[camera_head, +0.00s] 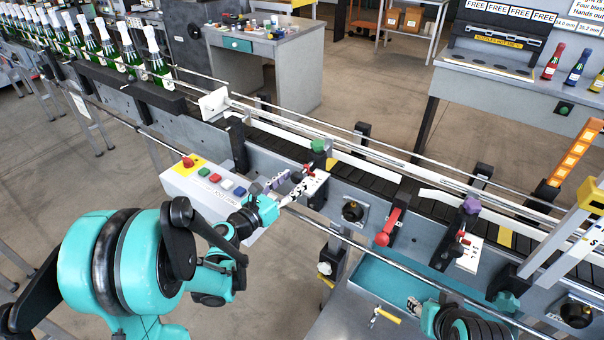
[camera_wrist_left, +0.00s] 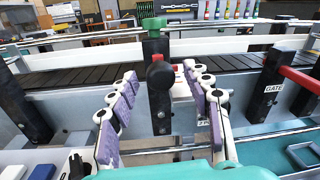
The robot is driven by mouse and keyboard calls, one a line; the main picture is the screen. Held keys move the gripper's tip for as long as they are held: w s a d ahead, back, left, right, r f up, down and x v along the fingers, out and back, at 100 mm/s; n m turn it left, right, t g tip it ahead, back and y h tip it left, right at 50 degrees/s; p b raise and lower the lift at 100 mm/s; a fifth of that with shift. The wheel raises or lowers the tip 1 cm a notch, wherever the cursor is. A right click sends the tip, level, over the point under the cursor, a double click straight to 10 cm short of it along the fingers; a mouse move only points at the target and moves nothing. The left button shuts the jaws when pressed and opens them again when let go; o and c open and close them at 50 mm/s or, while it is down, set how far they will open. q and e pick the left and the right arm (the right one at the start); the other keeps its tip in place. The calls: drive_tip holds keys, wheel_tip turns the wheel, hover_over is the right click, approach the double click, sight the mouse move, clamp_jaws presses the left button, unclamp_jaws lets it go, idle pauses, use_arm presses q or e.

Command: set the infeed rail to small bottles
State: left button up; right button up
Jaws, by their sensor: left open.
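The guide rail (camera_head: 375,158) runs along the dark conveyor belt (camera_head: 377,177). A black post with a green knob (camera_head: 318,146) stands at its near side, with a white scale plate (camera_head: 316,184) and red pointer beside it. The green knob (camera_wrist_left: 154,24) also shows in the left wrist view, above a round black knob (camera_wrist_left: 160,76). My left gripper (camera_head: 290,188) is open before this post; its purple-padded fingers (camera_wrist_left: 160,80) stand either side of the black knob, with no grip visible. The scale's marks are too small to read. My right gripper (camera_head: 415,305) is low at the right, its jaws unclear.
A button box (camera_head: 215,188) with a red stop button is left of my left gripper. A red gate lever (camera_head: 388,228) and a purple-knob post (camera_head: 470,207) are farther right. Green bottles (camera_head: 107,47) stand at the upper left. A teal tray (camera_head: 372,272) lies below.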

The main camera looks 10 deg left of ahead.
use_arm(q)
drive_tip(key=v, duration=0.6)
drive_tip(key=shift+s, duration=0.3)
drive_tip(key=shift+a, duration=0.1)
drive_tip(key=s+d+f+m+g+y, duration=0.1)
drive_tip(key=s+d+f+m+g, duration=0.2)
drive_tip(key=m, duration=0.6)
drive_tip(key=s+d+f+m+g+y, duration=0.15)
drive_tip(key=s+d+m+g, duration=0.3)
drive_tip(key=m, duration=0.45)
drive_tip(key=s+a+f+m+g+y, duration=0.1)
drive_tip(key=s+a+m+y, duration=0.3)
drive_tip(key=s+m, duration=0.7)
drive_tip(key=m+g+y, duration=0.1)
drive_tip(key=m, duration=0.3)
drive_tip(key=shift+a, duration=0.2)
